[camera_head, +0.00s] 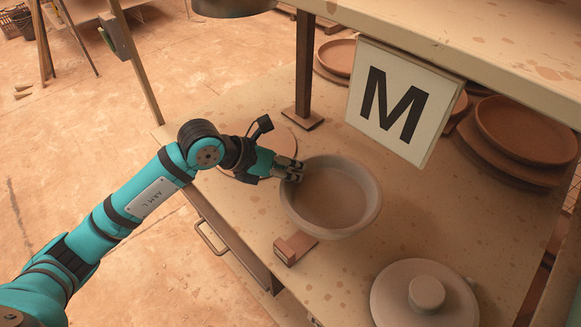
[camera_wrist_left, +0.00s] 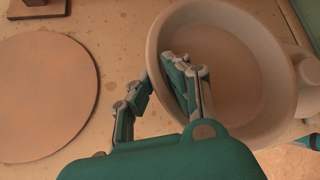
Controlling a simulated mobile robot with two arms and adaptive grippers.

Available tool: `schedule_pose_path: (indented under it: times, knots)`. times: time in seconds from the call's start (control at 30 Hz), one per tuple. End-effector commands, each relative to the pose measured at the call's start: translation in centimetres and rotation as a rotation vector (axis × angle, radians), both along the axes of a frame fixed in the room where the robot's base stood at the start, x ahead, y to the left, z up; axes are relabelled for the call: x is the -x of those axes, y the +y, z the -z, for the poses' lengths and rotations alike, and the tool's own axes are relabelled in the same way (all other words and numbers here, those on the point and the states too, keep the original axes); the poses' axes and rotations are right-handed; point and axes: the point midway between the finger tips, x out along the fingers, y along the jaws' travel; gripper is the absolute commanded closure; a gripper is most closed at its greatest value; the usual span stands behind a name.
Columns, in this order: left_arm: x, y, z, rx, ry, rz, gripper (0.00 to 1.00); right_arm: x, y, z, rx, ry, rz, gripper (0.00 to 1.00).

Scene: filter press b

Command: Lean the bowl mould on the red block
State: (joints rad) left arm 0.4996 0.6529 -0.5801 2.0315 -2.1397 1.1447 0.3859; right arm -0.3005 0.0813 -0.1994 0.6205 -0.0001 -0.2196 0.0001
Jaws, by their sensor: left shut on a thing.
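The bowl mould (camera_head: 358,216) is a wide pale clay-coloured bowl on the lower bench, tilted with its opening facing up. It fills the upper right of the left wrist view (camera_wrist_left: 250,75). My left gripper (camera_head: 291,170) is shut on its left rim, one finger inside the bowl and the other outside, as the left wrist view (camera_wrist_left: 167,88) shows. The red block (camera_head: 293,248) is a small reddish brick at the bowl's lower left, close against its side. I cannot tell whether they touch. The bowl's underside is hidden. My right gripper is not in view.
A round flat board (camera_head: 277,133) lies behind my left gripper. A knobbed round mould (camera_head: 425,296) stands at the front right. A post (camera_head: 304,75), the M sign (camera_head: 388,103) and the upper shelf (camera_head: 450,35) limit room above and behind. Brown dishes (camera_head: 525,130) sit at right.

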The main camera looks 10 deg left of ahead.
Motion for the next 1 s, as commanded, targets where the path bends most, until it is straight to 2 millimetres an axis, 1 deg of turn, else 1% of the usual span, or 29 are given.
schedule_pose_path:
  times: [0.03,0.7,0.83,1.0]
  knots:
    - [0.0,-0.1,0.4,0.005,-0.002,0.000,1.00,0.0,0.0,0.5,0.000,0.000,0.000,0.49]
    - [0.0,-0.1,6.6,0.005,-0.003,0.000,1.00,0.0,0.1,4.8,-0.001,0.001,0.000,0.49]
    - [0.0,-0.1,7.2,0.005,-0.005,0.000,1.00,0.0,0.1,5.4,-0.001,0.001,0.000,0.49]
    - [-0.1,-0.1,7.4,0.005,-0.005,0.000,1.00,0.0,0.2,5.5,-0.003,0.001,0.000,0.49]
